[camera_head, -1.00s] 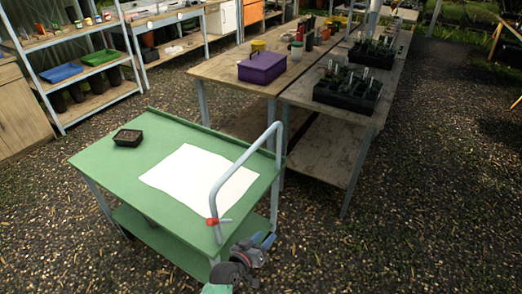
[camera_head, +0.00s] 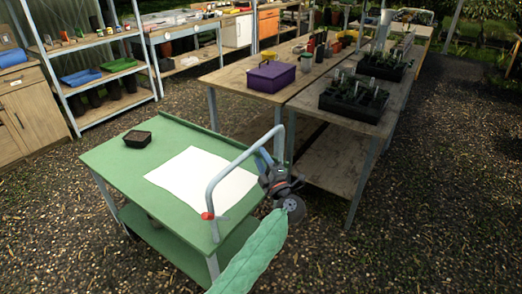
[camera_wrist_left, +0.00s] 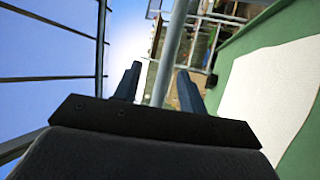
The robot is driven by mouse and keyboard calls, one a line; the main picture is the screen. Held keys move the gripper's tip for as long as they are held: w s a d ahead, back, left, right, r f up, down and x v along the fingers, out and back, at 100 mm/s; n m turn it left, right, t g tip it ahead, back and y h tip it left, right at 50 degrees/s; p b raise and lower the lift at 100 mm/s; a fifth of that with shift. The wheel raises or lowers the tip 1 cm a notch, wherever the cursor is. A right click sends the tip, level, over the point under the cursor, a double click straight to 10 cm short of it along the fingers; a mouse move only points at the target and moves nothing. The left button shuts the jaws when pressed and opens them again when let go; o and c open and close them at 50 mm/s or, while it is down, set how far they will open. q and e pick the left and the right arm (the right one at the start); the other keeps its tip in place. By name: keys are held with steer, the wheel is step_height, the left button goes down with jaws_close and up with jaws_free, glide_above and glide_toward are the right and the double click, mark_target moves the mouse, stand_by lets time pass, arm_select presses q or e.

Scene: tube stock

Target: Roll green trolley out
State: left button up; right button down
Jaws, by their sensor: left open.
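The green trolley (camera_head: 108,158) stands on the gravel, with a white sheet (camera_head: 195,178) and a small black tray (camera_head: 137,139) on its top. Its grey tubular handle (camera_head: 236,160) arches up at the right end, with a red clamp (camera_head: 207,216) on the near post. My left gripper (camera_head: 262,158) is by the far part of the handle, fingers open. In the left wrist view the grey handle tube (camera_wrist_left: 172,50) runs between and beyond the open fingertips (camera_wrist_left: 157,85); I cannot tell whether they touch it. My right gripper is not in view.
Wooden benches (camera_head: 240,77) stand just behind the handle, with a purple box (camera_head: 267,76) and a black seedling tray (camera_head: 353,98). Shelving (camera_head: 75,88) and a wooden cabinet (camera_head: 32,115) stand at the left. Gravel on the right (camera_head: 430,210) is clear.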

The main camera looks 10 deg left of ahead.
mark_target(253, 146)
arm_select(q)
steer(key=w+a, duration=0.1)
steer(key=w+a+n+g+p, duration=0.1)
steer(key=w, duration=0.1)
steer(key=w+a+g, duration=0.1)
steer(key=a, duration=0.1)
steer(key=shift+w+a+r+n+p, duration=0.1)
steer(key=shift+w+r+n+p, duration=0.2)
steer(key=shift+r+n, duration=0.1)
steer(key=shift+w+a+g+y, duration=0.3)
steer(key=shift+w+a, duration=0.25)
steer(key=shift+a, duration=0.05)
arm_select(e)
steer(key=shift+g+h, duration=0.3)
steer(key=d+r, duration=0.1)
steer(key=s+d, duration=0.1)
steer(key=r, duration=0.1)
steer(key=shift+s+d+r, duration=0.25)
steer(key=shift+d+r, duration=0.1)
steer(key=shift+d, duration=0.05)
arm_select(q)
jaws_close()
